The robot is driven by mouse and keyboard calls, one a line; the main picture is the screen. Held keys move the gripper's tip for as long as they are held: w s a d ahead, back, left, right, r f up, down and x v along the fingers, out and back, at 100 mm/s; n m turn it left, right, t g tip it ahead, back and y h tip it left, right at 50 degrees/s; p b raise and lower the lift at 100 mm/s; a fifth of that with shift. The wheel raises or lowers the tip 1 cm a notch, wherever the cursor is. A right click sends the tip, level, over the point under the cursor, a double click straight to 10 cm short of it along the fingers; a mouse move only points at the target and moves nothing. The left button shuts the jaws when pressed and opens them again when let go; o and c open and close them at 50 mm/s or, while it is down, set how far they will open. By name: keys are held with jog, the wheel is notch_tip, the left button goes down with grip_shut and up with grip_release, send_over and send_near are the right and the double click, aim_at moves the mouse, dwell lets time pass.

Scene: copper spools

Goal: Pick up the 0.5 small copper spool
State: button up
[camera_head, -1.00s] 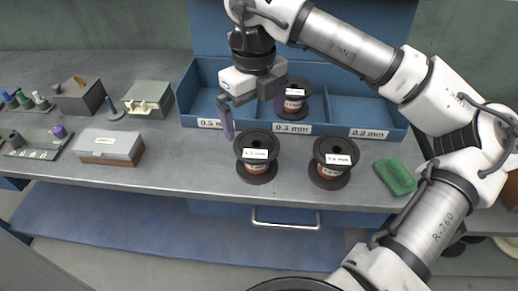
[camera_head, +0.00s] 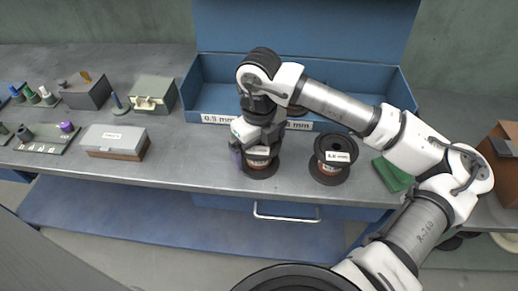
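A black-flanged copper spool (camera_head: 261,172) with a white label stands near the bench's front edge. The label is too small to read surely. My gripper (camera_head: 256,153) is down over this spool and hides its top flange. One finger shows at the spool's left side; the other is hidden, so I cannot tell whether the fingers have closed on it. A second, similar labelled spool (camera_head: 333,157) stands upright to the right. A third spool (camera_head: 297,109) is in the blue bin, mostly hidden behind my arm.
The blue bin (camera_head: 222,119) with size-labelled compartments stands behind the spools; its left compartment, marked 0.5 mm, looks empty. A green pad (camera_head: 392,174) lies right of the second spool. A grey-lidded box (camera_head: 115,139) and small parts stand at the left.

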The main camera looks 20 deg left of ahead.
jog(key=c, duration=1.2)
jog(key=shift+r, duration=0.15)
jog(key=shift+c, duration=0.2)
